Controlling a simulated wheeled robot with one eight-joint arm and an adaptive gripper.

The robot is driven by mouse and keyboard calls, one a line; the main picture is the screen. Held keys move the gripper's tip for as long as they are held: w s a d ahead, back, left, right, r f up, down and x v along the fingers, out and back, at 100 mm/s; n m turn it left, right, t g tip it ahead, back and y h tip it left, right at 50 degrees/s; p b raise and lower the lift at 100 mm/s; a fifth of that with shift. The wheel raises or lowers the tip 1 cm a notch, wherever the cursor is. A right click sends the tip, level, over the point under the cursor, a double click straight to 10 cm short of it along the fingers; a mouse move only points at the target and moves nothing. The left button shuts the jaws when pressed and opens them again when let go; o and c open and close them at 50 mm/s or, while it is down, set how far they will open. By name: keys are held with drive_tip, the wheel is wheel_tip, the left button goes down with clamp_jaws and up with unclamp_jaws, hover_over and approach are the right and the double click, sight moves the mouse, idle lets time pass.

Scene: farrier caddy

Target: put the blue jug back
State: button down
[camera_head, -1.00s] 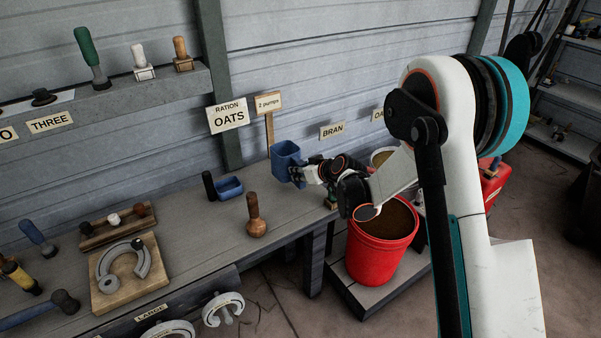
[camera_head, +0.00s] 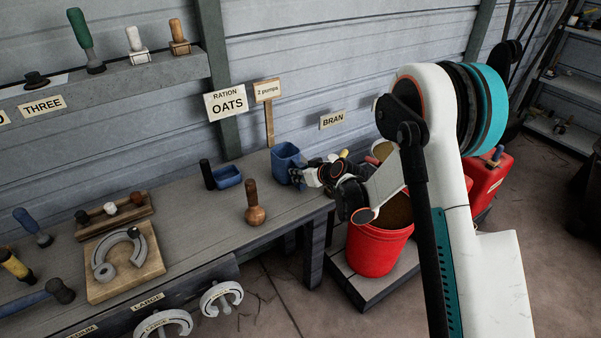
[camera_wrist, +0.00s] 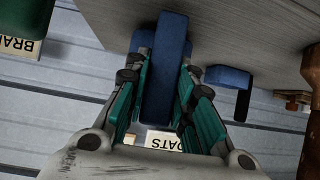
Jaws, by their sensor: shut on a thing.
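The blue jug (camera_head: 286,158) is upright at the back right end of the workbench (camera_head: 180,222), by the "2 pumps" sign. My gripper (camera_head: 299,175) reaches it from the right and is shut on it. In the wrist view, the gripper's teal fingers (camera_wrist: 162,72) stand on both sides of a blue upright part of the jug (camera_wrist: 170,45), likely its handle. The jug is at or just above the bench top; I cannot tell if its base touches. My gripper hides part of its right side.
A blue scoop (camera_head: 229,177) with a black handle lies left of the jug. A wooden-handled tool (camera_head: 255,205) stands in front. The "RATION OATS" sign (camera_head: 226,103) is behind. A red bucket (camera_head: 375,250) stands below my arm, right of the bench.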

drive_tip(key=shift+f, duration=0.45)
idle(0.5)
drive_tip(key=c, duration=1.3)
unclamp_jaws()
drive_tip(key=v, duration=1.2)
drive_tip(key=shift+f, duration=0.1)
